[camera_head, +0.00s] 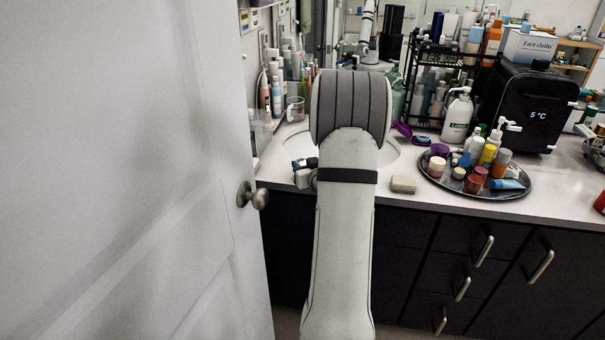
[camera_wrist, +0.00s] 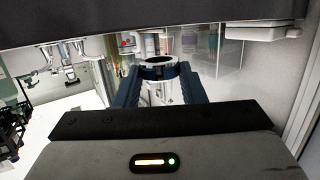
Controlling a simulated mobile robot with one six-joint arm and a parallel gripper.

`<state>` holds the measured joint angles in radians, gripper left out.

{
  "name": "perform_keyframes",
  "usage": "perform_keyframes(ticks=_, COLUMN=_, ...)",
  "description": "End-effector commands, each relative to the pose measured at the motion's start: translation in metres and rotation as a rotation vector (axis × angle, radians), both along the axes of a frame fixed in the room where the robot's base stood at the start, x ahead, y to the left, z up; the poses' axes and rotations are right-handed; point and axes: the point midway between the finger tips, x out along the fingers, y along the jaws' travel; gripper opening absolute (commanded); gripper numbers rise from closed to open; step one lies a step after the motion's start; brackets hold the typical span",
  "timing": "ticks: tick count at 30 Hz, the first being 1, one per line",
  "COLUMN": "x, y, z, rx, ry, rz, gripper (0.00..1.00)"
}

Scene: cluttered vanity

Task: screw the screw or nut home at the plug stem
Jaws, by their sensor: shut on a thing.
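In the wrist view my gripper (camera_wrist: 158,74) has its two dark blue fingers closed on either side of a round, pale metal piece (camera_wrist: 159,89). The piece has a dark ring-shaped top and looks like the nut or screw; I cannot tell which. I cannot make out the plug stem, or whether the piece touches it. In the head view my arm covers most of the basin (camera_head: 402,160), and the held piece is hidden.
A metal tap (camera_wrist: 66,62) stands to the left in the wrist view. In the head view a soap bar (camera_head: 403,184) and a tray (camera_head: 474,193) of bottles are right of my arm. A black appliance (camera_head: 528,108) stands behind. A white door (camera_head: 130,170) fills the left.

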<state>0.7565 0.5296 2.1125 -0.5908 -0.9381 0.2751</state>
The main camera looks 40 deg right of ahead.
Motion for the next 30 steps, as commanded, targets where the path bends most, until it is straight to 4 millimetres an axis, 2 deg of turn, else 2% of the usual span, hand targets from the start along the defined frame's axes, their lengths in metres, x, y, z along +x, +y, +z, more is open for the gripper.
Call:
perform_keyframes(ticks=1, x=0.000, y=0.000, z=-0.012, rx=0.004, ry=0.003, rz=-0.001, gripper=0.08)
perform_keyframes(ticks=4, x=0.000, y=0.001, z=-0.026, rx=0.003, ry=0.002, rz=0.001, gripper=0.08)
perform_keyframes(ticks=18, x=0.000, y=0.001, z=-0.033, rx=0.000, ry=0.000, rz=0.001, gripper=0.08)
perform_keyframes(ticks=19, x=0.000, y=0.001, z=-0.032, rx=0.000, ry=0.000, rz=0.001, gripper=0.38)
perform_keyframes(ticks=27, x=0.001, y=0.001, z=-0.031, rx=0.001, ry=0.001, rz=0.002, gripper=0.58)
perform_keyframes(ticks=30, x=0.001, y=0.002, z=-0.031, rx=0.001, ry=0.001, rz=0.002, gripper=0.58)
